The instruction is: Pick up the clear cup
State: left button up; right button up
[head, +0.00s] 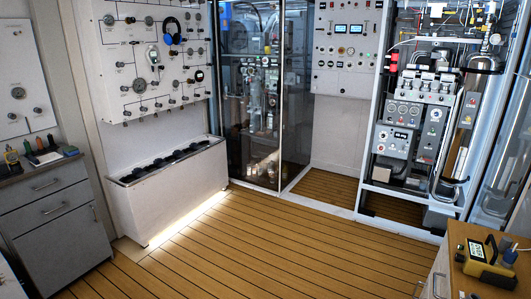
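I cannot make out a clear cup in the head view. Neither of my grippers is in the picture, and no arm shows. Small bottles and tools stand on the grey drawer cabinet (55,205) at the left, too small to tell apart well. A yellow handheld device (488,262) with a screen lies on the wooden-topped counter (462,233) at the lower right.
A white wall panel (100,55) with knobs and gauges hangs above a white trough (180,190). Glass doors (250,100) stand at the back, beside an equipment rack (405,130). The plank floor (230,250) between them is clear.

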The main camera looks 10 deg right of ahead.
aim_at(424, 181)
jog(key=i+l+z, duration=0.1)
jog(key=i+z, duration=0.15)
jog(key=i, duration=0.3)
jog(key=i+z, duration=0.3)
jog(key=i, duration=0.2)
jog(key=i+j+z, duration=0.25)
jog(key=i, duration=0.25)
jog(key=i+j+z, duration=0.3)
jog(key=i, duration=0.25)
jog(key=i+l+z, duration=0.35)
jog(key=i, duration=0.4)
jog(key=i+z, duration=0.4)
jog(key=i, duration=0.35)
jog(key=j, duration=0.05)
